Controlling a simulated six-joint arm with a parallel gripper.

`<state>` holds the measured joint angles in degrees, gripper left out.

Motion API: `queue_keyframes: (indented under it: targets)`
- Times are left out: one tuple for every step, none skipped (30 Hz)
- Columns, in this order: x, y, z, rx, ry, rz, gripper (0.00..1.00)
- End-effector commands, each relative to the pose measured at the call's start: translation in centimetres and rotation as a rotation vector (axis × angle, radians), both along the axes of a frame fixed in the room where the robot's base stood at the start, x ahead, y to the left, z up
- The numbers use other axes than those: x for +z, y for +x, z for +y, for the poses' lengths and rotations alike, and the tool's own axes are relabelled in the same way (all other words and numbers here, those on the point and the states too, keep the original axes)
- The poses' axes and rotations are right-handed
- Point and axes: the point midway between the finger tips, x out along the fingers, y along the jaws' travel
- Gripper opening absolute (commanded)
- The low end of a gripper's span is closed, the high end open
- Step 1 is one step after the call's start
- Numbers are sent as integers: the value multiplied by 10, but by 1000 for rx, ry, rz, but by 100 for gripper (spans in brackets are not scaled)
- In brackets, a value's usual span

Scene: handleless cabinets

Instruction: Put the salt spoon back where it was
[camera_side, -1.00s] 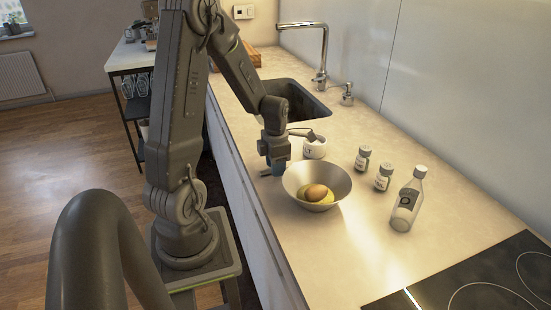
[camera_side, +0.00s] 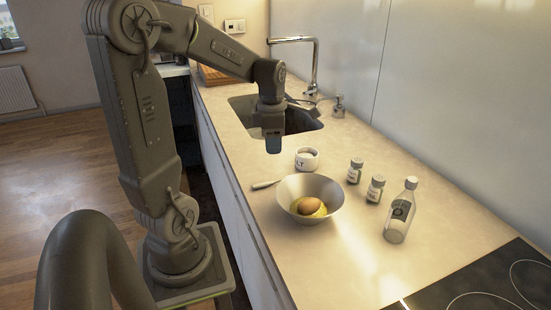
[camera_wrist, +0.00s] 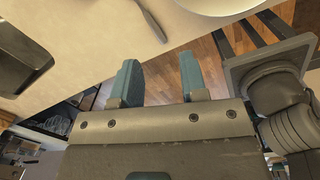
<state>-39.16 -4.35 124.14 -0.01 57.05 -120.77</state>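The salt spoon (camera_side: 265,184) lies on the counter, left of the metal bowl. It also shows in the wrist view (camera_wrist: 150,20), at the top and beyond my fingers. The white salt pot (camera_side: 307,158) stands upright just behind the bowl; I cannot tell its contents clearly. My gripper (camera_side: 273,146) is raised above the counter near the sink's front edge, apart from the spoon and pot. In the wrist view its two blue fingers (camera_wrist: 160,82) are spread with nothing between them.
The metal bowl (camera_side: 331,209) holds an egg and yellow food. Two small shakers (camera_side: 355,171) and a glass bottle (camera_side: 400,212) stand to its right. The sink (camera_side: 300,120) and faucet (camera_side: 315,62) are behind. The hob (camera_side: 480,285) is at the front right.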

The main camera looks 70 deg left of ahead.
Motion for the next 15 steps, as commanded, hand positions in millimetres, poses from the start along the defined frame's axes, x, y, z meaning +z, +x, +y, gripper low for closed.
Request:
queue_keyframes:
  targets:
    - [8, 2, -17, -167, 25, -20, 40]
    - [12, 2, -27, -274, 41, -29, 40]
    - [17, 2, -41, -425, 66, -42, 40]
    - [20, 2, -50, -538, 85, -51, 40]
    - [24, 1, -60, -651, 105, -60, 40]
    - [28, -1, -73, -801, 134, -70, 40]
    - [31, -2, -82, -913, 156, -77, 40]
    - [34, -4, -91, -1024, 179, -83, 40]
    - [38, -7, -103, -1173, 212, -90, 40]
    - [40, -10, -112, -1284, 238, -94, 40]
    - [43, -13, -120, -1394, 266, -99, 40]
    - [45, -17, -131, -1542, 304, -104, 40]
    - [47, -21, -139, -1651, 336, -107, 40]
    - [49, -25, -147, -1759, 368, -107, 40]
    - [51, -30, -157, -1899, 411, -108, 40]
